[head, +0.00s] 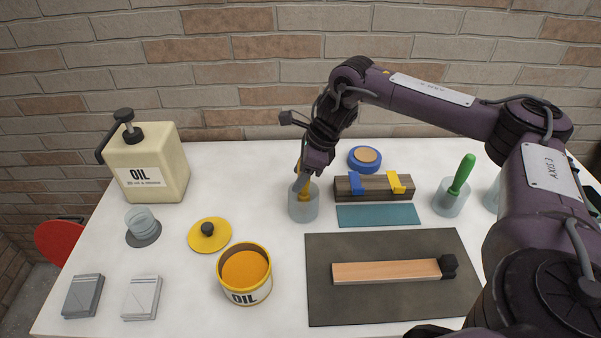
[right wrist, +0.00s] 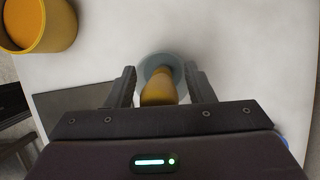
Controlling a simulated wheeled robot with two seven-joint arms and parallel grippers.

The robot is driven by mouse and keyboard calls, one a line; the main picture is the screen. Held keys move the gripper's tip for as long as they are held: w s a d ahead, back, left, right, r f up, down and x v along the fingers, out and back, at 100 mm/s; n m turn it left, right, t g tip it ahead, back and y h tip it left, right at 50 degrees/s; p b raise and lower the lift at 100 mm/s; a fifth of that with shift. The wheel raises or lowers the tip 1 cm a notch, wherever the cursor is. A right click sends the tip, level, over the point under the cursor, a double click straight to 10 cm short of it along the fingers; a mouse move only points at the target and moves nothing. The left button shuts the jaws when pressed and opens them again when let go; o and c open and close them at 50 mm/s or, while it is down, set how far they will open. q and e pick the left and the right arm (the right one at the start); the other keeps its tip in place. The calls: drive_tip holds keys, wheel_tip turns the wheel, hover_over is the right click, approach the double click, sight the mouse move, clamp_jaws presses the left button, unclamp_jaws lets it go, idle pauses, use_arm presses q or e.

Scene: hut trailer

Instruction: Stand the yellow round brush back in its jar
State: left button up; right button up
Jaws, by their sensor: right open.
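The yellow round brush (head: 304,187) stands in a clear jar (head: 303,208) near the middle of the table, leaning slightly. My right gripper (head: 306,172) is just above the jar, at the brush's upper part. In the right wrist view, the yellow brush (right wrist: 158,88) lies between the two open fingers (right wrist: 160,88), with gaps on both sides. The jar's round rim (right wrist: 160,64) shows around and beyond the brush. How deep the brush sits in the jar is hard to tell. My left gripper is not in view.
A second jar with a green brush (head: 459,178) stands to the right. An oil pot (head: 245,272), yellow lid (head: 209,234) and oil can (head: 146,160) are to the left. A wooden block with clips (head: 345,189) is close to the right of the jar. A grey mat (head: 400,307) holds a wooden strip (head: 385,271).

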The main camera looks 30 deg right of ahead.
drive_tip(key=shift+r, duration=0.15)
drive_tip(key=b+v, duration=0.1)
drive_tip(key=v, duration=0.4)
drive_tip(key=shift+w+r, duration=0.1)
drive_tip(key=p+v, duration=0.2)
drive_tip(key=v, duration=0.5)
drive_tip(key=shift+p, duration=0.3)
drive_tip(key=shift+a, duration=0.1)
